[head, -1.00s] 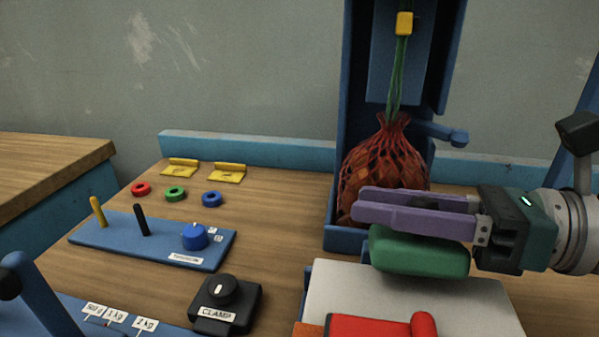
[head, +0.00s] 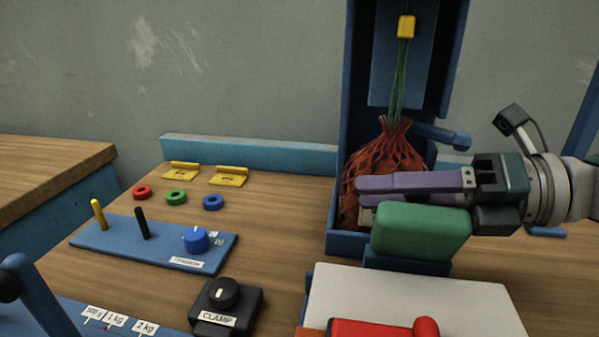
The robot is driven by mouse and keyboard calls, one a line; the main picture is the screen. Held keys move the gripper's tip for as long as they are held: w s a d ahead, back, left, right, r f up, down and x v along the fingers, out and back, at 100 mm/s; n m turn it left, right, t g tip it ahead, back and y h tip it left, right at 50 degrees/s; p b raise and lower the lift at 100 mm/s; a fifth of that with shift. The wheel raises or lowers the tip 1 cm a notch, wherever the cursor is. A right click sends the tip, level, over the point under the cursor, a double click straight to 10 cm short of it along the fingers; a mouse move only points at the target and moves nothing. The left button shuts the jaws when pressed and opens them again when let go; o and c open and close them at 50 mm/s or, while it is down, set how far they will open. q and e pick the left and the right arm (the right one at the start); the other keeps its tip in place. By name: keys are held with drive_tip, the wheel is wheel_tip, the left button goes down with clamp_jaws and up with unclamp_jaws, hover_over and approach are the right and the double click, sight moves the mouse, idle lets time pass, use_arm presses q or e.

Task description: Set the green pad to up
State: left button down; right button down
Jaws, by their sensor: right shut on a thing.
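The green pad (head: 421,231) is at the right in the head view, with its broad face turned toward me above a small blue base (head: 407,264). It looks raised rather than lying flat. My right gripper (head: 372,190) comes in from the right with its purple fingers along the pad's upper edge, shut on the pad. The far finger and the exact contact are partly hidden behind the pad. My left gripper is not in view.
A red net sack (head: 384,160) hangs in the blue frame (head: 357,100) just behind the fingers. A pale plate (head: 460,296) and a red roll-ended part (head: 375,328) are in front. A black clamp knob (head: 222,293) and blue switch panel (head: 150,240) stand left.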

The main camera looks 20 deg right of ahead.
drive_tip(key=shift+f+m, duration=0.1)
drive_tip(key=shift+m, duration=0.2)
drive_tip(key=c, duration=0.6)
unclamp_jaws()
drive_tip(key=shift+w, duration=0.1)
drive_tip(key=shift+o, duration=0.2)
drive_tip(key=v, duration=1)
drive_tip(key=shift+d, duration=0.1)
